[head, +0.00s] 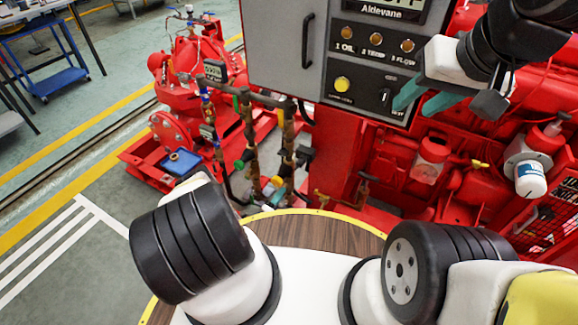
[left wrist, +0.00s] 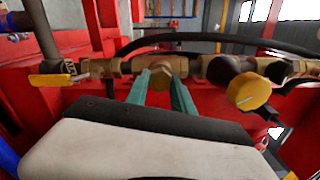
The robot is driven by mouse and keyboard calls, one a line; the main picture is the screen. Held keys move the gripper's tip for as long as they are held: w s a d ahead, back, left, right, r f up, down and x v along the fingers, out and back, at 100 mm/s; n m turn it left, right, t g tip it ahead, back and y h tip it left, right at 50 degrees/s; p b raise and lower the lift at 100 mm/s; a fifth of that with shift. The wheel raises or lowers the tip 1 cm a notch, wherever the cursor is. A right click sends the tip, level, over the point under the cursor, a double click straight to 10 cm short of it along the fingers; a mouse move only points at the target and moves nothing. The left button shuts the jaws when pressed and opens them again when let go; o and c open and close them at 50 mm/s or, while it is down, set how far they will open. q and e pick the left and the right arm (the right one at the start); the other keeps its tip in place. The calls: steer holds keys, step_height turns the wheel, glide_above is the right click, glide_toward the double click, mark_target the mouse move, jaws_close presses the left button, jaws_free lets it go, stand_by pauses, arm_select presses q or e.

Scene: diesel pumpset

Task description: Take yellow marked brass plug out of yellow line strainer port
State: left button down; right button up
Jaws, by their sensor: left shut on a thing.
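In the left wrist view, my left gripper (left wrist: 161,76) has its two teal fingers closed in on the brass plug (left wrist: 160,78), which shows yellowish between them. The plug is at the yellow line strainer port (left wrist: 172,64), a brass fitting in a horizontal pipe run. The fingers hide the plug's sides, so I cannot tell how far it sits in the port.
A yellow knob (left wrist: 248,92) is right of the fingers, and a yellow lever (left wrist: 50,80) is left. A black hose (left wrist: 215,43) arches behind the pipe. The grey control cabinet (head: 283,50) stands above. A red pump (head: 190,70) is at the back left.

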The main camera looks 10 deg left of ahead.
arm_select(q)
steer(key=c, duration=1.9)
jaws_free()
steer(key=shift+w+r, duration=0.1)
jaws_close()
steer(key=shift+v, duration=0.95)
steer(key=shift+v, duration=2.45)
steer(key=shift+r, duration=0.1)
